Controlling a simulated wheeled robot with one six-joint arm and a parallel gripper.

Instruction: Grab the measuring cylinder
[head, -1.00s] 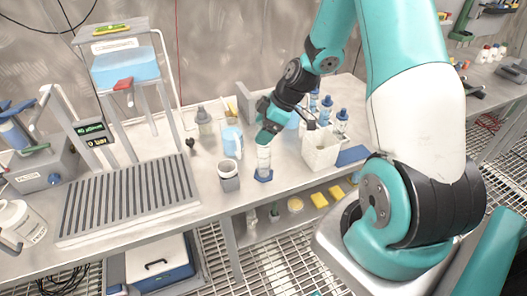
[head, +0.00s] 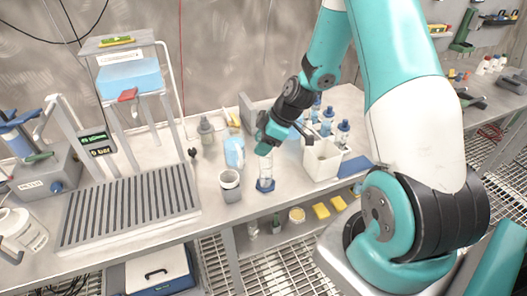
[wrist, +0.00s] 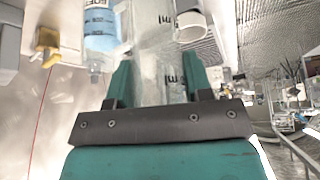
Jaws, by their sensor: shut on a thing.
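The measuring cylinder (head: 265,173) is a clear, narrow vessel with a blue base, upright near the front edge of the bench. Its base appears to rest on the bench top. My gripper (head: 265,147) comes down from above right and is shut on its upper part. In the wrist view, the clear cylinder (wrist: 153,50), with dark markings, lies between the two teal fingers of my gripper (wrist: 158,78). Its far end is not clear in that view.
A grey-white cup (head: 230,187) stands close left of the cylinder, with a blue-and-white container (head: 234,153) behind. A white bin (head: 320,160) is close on the right, near blue-capped bottles (head: 342,132). A slatted drain tray (head: 130,207) lies left. The bench's front edge is near.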

